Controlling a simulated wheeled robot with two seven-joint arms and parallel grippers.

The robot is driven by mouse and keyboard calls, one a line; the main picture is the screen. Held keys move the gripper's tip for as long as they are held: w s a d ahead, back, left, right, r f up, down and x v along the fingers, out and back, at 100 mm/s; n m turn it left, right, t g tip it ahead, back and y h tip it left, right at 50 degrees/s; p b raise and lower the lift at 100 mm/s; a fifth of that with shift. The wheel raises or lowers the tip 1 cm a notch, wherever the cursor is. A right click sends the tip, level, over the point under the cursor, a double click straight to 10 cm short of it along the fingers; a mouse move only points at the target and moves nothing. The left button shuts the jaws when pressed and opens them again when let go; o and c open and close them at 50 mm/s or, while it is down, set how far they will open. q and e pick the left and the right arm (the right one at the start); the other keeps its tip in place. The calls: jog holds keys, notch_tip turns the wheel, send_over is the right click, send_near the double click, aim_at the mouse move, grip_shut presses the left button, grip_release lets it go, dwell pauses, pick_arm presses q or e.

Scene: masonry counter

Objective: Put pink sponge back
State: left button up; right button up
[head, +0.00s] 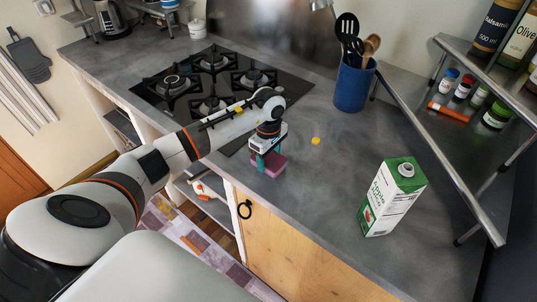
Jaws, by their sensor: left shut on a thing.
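The pink sponge (274,168) is at the counter's front edge, to the right of the hob. My left gripper (264,160) points down over it with its teal fingers shut on the sponge. Part of the sponge is hidden by the fingers. I cannot tell whether the sponge touches the counter or is just above it. My right gripper is not in view.
A green-and-white carton (392,197) stands to the right on the counter (330,210). A blue utensil holder (352,86) stands behind, and a metal rack (420,112) holds bottles and jars. A gas hob (165,98) lies left. A small yellow object (316,141) lies on the counter.

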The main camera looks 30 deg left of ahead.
aim_at(269, 157)
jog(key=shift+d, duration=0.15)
pick_arm(q)
jog(key=shift+f, duration=0.15)
jog(key=o, duration=0.9)
jog(key=shift+o, duration=0.2)
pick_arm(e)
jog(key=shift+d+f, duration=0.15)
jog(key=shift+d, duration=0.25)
pick_arm(q)
jog(key=shift+r, duration=0.2)
notch_tip(269, 157, up, 12)
jog(key=b, duration=0.3)
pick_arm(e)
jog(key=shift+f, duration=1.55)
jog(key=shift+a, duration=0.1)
